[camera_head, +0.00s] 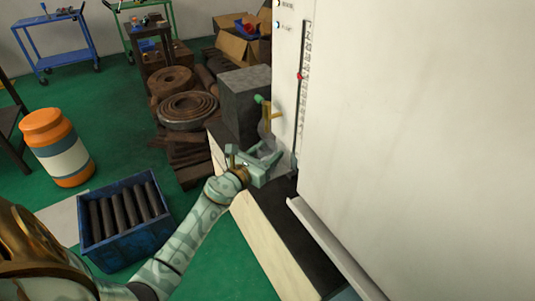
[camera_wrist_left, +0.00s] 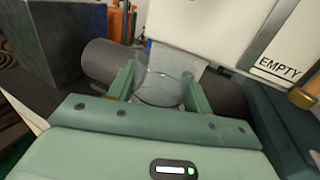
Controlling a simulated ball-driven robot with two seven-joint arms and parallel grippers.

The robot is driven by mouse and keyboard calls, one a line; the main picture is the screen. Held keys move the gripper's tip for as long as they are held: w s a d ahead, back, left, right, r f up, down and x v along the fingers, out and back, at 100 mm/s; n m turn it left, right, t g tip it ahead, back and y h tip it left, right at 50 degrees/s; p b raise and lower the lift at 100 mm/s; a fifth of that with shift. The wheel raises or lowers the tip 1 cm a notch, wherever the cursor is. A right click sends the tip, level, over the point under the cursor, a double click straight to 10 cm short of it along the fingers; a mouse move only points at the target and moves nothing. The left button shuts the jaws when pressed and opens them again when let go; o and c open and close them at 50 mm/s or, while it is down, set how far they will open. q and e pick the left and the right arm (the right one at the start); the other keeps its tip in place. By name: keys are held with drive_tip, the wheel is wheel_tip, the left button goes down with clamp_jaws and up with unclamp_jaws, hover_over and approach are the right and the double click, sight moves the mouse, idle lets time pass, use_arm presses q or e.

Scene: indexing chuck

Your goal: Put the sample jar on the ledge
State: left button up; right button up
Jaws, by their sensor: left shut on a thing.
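The sample jar (camera_wrist_left: 165,78) looks like clear glass and sits between the two pale green fingers of my left gripper (camera_wrist_left: 160,88) in the left wrist view. The fingers press on its sides, and its lower part is partly hidden by the gripper body. In the head view my left gripper (camera_head: 264,164) is over the dark top of a pale-fronted bench, beside the white cabinet; the jar is hard to make out there. I take this dark top (camera_head: 301,235) to be the ledge, but cannot be sure. Whether the jar touches a surface cannot be told. My right gripper is not in view.
A grey block (camera_head: 243,98) stands behind the gripper, with a green-and-brass handle (camera_head: 266,108) beside it. The tall white cabinet (camera_head: 420,120) closes off the right. A dark cylinder (camera_wrist_left: 106,64) lies behind the jar. A blue crate (camera_head: 128,240) and orange barrel (camera_head: 58,148) stand left.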

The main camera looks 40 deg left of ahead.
use_arm(q)
drive_tip(key=shift+f, duration=0.15)
drive_tip(key=o, duration=1)
